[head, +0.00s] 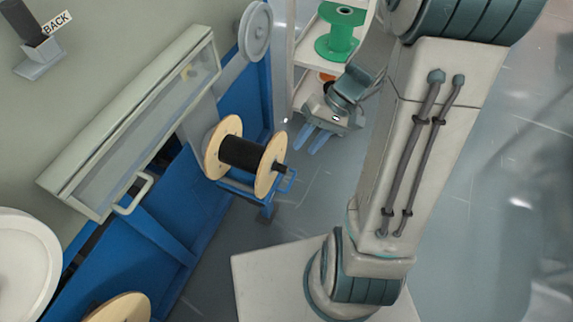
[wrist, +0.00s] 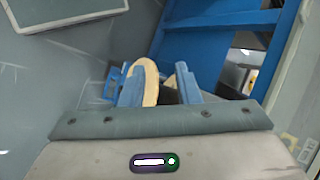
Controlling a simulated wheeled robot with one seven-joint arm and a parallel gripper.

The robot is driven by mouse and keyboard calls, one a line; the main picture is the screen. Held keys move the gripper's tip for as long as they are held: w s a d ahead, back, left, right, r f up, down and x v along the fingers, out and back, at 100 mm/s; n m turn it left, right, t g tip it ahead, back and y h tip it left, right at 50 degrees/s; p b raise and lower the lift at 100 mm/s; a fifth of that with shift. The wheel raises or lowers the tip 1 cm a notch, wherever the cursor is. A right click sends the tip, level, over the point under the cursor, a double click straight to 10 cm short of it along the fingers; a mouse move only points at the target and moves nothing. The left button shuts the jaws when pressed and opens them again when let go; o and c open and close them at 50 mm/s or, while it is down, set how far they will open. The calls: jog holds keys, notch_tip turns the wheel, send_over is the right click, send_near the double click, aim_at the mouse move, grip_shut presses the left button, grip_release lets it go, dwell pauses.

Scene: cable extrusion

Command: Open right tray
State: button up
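A blue tray (head: 238,187) with a small blue handle (head: 291,180) at its right end sits low at the machine's right side. It bears a spool (head: 241,152) with wooden flanges and black cable, which hides most of it. I cannot tell for sure that this is the right tray. My gripper (head: 305,149) is open and empty, up and right of the spool, apart from the handle. In the wrist view, the spool (wrist: 150,82) shows beyond my gripper (wrist: 160,74), partly hidden by the fingers, and a blue handle part (wrist: 113,82) shows left of it.
The blue machine frame (head: 190,215) carries a long clear-windowed cover (head: 130,125) with a pale handle (head: 134,194). A white shelf (head: 303,55) with a green spool (head: 337,45) stands behind my gripper. Another wooden flange (head: 120,308) shows lower left.

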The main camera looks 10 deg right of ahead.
jog(key=w+d+f+m+t+y+b, duration=0.1)
jog(key=w+d+f+t+y+b, duration=0.3)
jog(key=f, duration=0.8)
jog(key=w+d+f+m+y+b, duration=0.15)
jog(key=f+b, duration=0.35)
jog(key=f, duration=0.6)
jog(key=m+t+b, duration=0.4)
jog(key=t+b, duration=0.3)
send_near(290, 183)
jog(key=x, duration=0.3)
jog(key=b+x, duration=0.1)
jog(key=x, duration=0.2)
jog(key=b+x, duration=0.1)
jog(key=x, duration=0.3)
jog(key=shift+d+f, duration=0.1)
jog(key=shift+f, duration=0.25)
grip_shut()
